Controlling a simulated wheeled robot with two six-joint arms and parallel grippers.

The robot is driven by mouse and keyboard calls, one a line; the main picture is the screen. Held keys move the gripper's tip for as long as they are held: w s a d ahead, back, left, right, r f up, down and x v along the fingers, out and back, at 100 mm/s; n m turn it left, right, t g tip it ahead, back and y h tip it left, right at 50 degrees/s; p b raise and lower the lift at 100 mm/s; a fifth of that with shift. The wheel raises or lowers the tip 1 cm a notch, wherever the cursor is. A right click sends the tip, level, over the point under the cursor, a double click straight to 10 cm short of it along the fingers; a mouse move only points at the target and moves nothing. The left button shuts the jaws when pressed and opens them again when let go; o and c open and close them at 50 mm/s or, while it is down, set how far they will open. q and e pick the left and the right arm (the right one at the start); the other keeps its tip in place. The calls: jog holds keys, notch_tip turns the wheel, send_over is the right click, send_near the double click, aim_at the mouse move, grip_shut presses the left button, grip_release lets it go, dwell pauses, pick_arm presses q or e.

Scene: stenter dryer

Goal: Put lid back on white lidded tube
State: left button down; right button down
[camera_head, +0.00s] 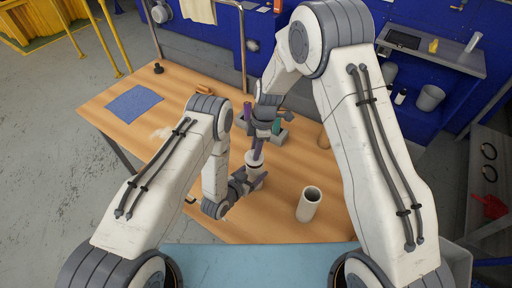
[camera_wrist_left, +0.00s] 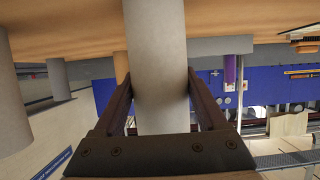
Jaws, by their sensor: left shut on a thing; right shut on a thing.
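The white lidded tube (camera_head: 259,177) stands at the middle of the table's near part, upright or nearly so. My left gripper (camera_head: 246,181) is shut on its side. In the left wrist view the tube (camera_wrist_left: 157,60) passes between the two dark fingers. My right gripper (camera_head: 257,150) points down right above the tube's top and is shut on the lid (camera_head: 255,158), which is mostly hidden by the fingers. Whether the lid touches the rim or is just above it I cannot tell.
An open white tube (camera_head: 310,204) stands to the right on the wooden table (camera_head: 285,185). A grey holder (camera_head: 283,136) with coloured items is behind my right gripper. A blue cloth (camera_head: 134,102) lies at the far left. The table's left middle is mostly clear.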

jog(key=shift+f, duration=0.4)
jog(key=shift+f, duration=0.65)
jog(key=c, duration=0.5)
grip_release()
jog(key=shift+r, duration=0.1)
jog(key=r, duration=0.4)
jog(key=d+r, duration=0.1)
jog(key=r, duration=0.6)
jog(key=shift+w+d+r, duration=0.15)
jog(key=shift+d+r, duration=0.2)
jog(key=shift+d, duration=0.05)
pick_arm(q)
grip_release()
